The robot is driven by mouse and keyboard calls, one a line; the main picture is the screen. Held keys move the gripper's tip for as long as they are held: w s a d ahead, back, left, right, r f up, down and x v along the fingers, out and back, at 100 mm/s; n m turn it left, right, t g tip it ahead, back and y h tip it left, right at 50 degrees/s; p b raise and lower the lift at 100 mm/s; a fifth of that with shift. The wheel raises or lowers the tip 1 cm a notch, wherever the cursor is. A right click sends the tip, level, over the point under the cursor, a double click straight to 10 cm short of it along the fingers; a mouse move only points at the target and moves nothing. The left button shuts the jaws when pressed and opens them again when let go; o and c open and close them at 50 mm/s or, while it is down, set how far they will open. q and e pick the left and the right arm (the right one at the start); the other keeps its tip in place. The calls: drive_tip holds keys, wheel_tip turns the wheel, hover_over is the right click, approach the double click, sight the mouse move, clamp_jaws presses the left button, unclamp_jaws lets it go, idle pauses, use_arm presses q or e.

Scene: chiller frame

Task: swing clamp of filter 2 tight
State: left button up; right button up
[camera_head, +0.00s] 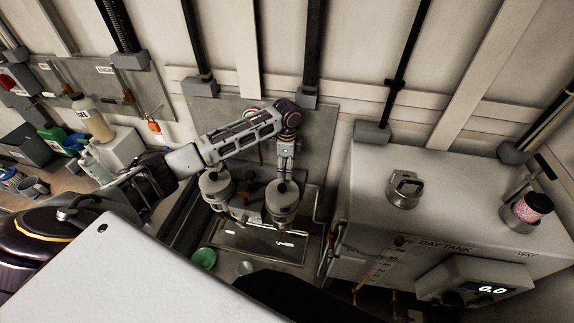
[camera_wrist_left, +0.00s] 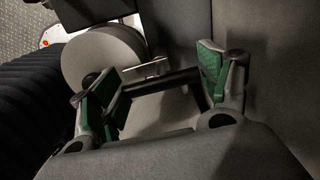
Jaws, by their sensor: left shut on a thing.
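Two grey round filter housings stand side by side below the wall plate in the head view: a left one (camera_head: 216,190) and a right one (camera_head: 283,203). No filter number is readable. My left arm reaches across from the left, and my left gripper (camera_head: 284,182) points down at the top of the right housing. In the left wrist view, the gripper's green-padded fingers (camera_wrist_left: 158,88) stand apart with a dark bar (camera_wrist_left: 168,82), apparently the clamp's handle, held between them. A grey round housing (camera_wrist_left: 102,58) shows behind. The clamp's seating is hidden. My right gripper is not in view.
A grey day tank (camera_head: 460,205) with a filler neck (camera_head: 404,188) and a pink-filled jar (camera_head: 527,209) stands at the right. A tray (camera_head: 262,243) lies below the housings, with a green round item (camera_head: 203,258) nearby. Bottles (camera_head: 92,118) stand at the left.

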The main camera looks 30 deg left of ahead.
use_arm(q)
drive_tip(key=shift+m, duration=0.4)
drive_tip(key=o, duration=0.9)
drive_tip(key=shift+o, duration=0.8)
drive_tip(key=shift+n, duration=0.5)
